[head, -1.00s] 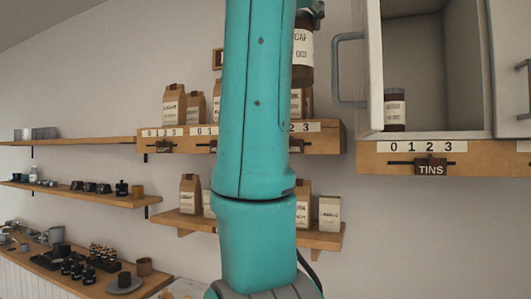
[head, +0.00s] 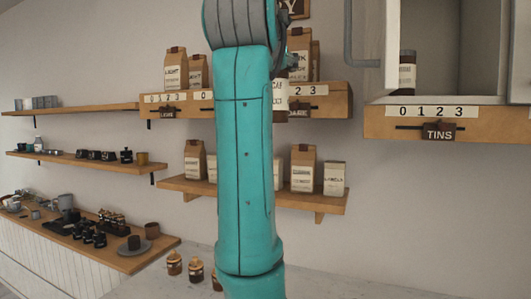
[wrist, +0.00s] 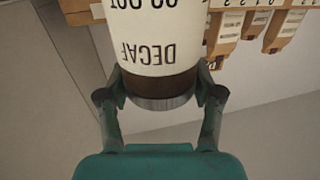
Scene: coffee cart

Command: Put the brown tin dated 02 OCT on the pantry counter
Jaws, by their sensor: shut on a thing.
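A brown tin with a white label (wrist: 155,45) is held in my gripper (wrist: 160,88). The label reads DECAF and, cut off at the picture's top edge, what looks like 02 OCT, upside down in the wrist view. My gripper's fingers are shut around the tin's brown end. In the head view the tin (head: 279,92) shows only as a strip beside my arm, in front of the upper bag shelf; my gripper is mostly hidden there. A pale counter (head: 325,286) lies at the bottom, below the shelves. I cannot tell whether it is the pantry counter.
Another brown tin (head: 407,72) stands in the open cabinet (head: 450,50) above the TINS rail (head: 438,133). Coffee bags stand on the upper shelf (head: 335,104) and lower shelf (head: 330,203). Small jars (head: 196,268) stand on the pale counter. A wooden counter (head: 165,250) at left holds cups.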

